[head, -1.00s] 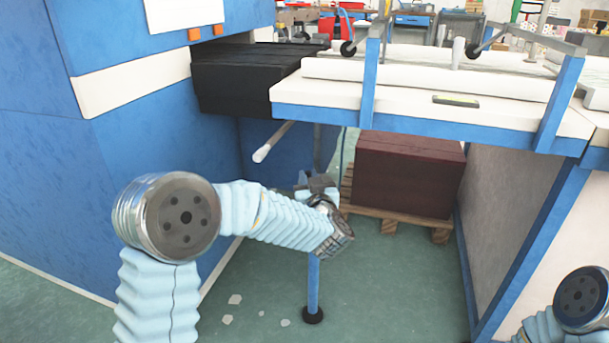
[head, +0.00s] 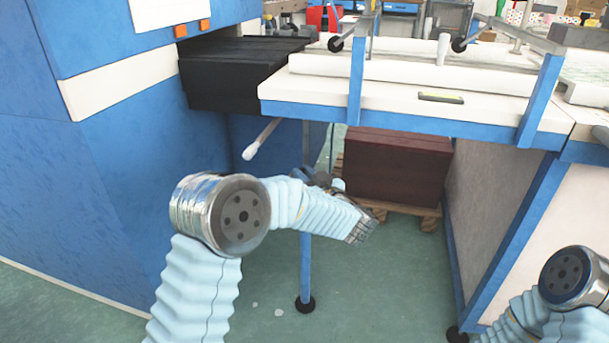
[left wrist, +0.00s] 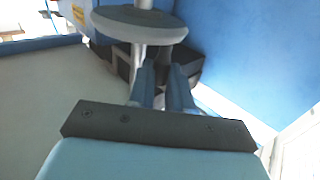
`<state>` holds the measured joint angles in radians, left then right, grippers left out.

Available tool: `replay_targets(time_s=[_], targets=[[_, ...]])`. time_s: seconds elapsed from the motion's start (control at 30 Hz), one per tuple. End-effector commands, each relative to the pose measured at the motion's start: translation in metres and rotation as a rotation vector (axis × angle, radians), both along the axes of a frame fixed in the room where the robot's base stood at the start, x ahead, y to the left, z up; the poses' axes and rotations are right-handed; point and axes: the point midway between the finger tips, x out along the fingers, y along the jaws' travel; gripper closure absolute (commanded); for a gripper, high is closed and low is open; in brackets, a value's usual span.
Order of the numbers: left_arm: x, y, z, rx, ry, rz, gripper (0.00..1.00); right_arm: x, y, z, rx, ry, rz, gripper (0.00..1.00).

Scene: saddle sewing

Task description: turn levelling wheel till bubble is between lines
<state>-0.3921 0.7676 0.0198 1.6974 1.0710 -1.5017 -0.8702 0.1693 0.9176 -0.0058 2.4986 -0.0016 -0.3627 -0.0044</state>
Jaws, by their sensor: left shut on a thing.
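The levelling wheel is a grey disc (left wrist: 140,24) on a pale post in the left wrist view. My left gripper (left wrist: 162,68) reaches up to its near rim with blue fingers and is shut on it; the exact contact is hard to see. In the head view my left gripper (head: 322,182) is beside the blue table leg, under the table's left end, and my arm hides most of it. The spirit level (head: 440,97) is a small yellow-green bar on the white table top; its bubble and lines are too small to read. My right gripper is out of view.
The white table (head: 400,79) with blue edging stands over a dark red block (head: 398,170) on a wooden pallet (head: 425,214). A white-tipped rod (head: 260,140) sticks out near the blue machine (head: 150,190) at left.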

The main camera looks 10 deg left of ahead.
Motion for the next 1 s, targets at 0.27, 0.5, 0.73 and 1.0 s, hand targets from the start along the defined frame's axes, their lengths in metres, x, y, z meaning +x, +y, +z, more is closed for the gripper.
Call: replay_targets(time_s=[0.27,0.5,0.73,1.0], targets=[[0.001,-0.001,0.002,0.000,-0.004,-0.004,0.56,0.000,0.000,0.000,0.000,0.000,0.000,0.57],[0.000,0.000,0.001,0.000,-0.003,-0.003,0.56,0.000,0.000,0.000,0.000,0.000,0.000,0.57],[-0.017,-0.018,0.001,0.000,-0.001,-0.006,0.56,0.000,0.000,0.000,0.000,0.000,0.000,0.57],[-0.065,-0.063,0.001,0.001,-0.002,-0.008,0.56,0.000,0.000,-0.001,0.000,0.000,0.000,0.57]])
